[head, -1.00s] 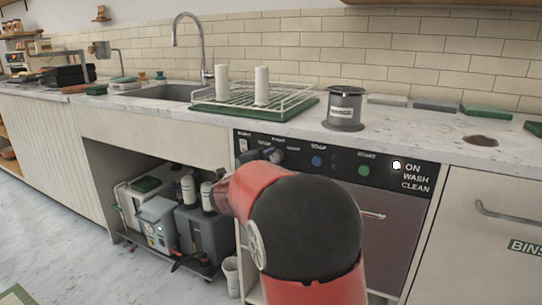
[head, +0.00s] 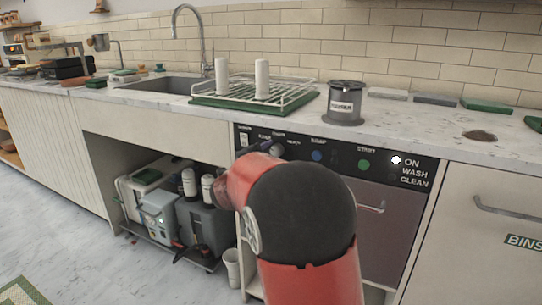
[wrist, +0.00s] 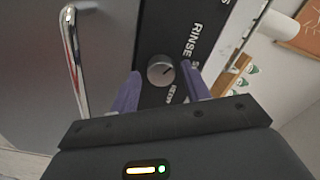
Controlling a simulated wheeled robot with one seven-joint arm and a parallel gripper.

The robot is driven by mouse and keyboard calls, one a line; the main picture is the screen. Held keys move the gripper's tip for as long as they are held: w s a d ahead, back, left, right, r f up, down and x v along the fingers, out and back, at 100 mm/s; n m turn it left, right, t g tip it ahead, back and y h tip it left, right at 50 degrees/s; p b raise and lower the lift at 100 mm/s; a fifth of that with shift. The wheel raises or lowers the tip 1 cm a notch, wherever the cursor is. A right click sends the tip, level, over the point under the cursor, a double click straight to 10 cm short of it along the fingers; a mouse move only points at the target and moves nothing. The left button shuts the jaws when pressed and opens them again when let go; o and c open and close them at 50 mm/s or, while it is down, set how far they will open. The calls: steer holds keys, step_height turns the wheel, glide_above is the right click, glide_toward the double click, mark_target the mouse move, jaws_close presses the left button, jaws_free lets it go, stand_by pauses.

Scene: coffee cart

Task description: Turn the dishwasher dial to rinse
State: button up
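The dishwasher dial (wrist: 160,70) is a round grey knob on the black control panel, with a mark that seems to point to its right side. The word RINSE (wrist: 190,42) is printed beyond it, up and to the right. My gripper (wrist: 161,68) is open, with one purple finger on each side of the dial in the wrist view. I cannot tell whether the fingers touch it. In the head view the dial (head: 279,151) shows at the panel's left part, and my red and black arm hides most of the gripper.
A blue button (head: 317,156) and a green button (head: 363,164) sit farther right on the panel, near a lit ON lamp (head: 396,160). A metal door handle (wrist: 74,60) lies left of the dial in the wrist view. The counter edge is above.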

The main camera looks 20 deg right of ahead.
steer(key=shift+o, duration=0.7)
steer(key=v, duration=0.7)
steer(key=shift+s+a+b, duration=0.3)
steer(key=shift+b, duration=0.15)
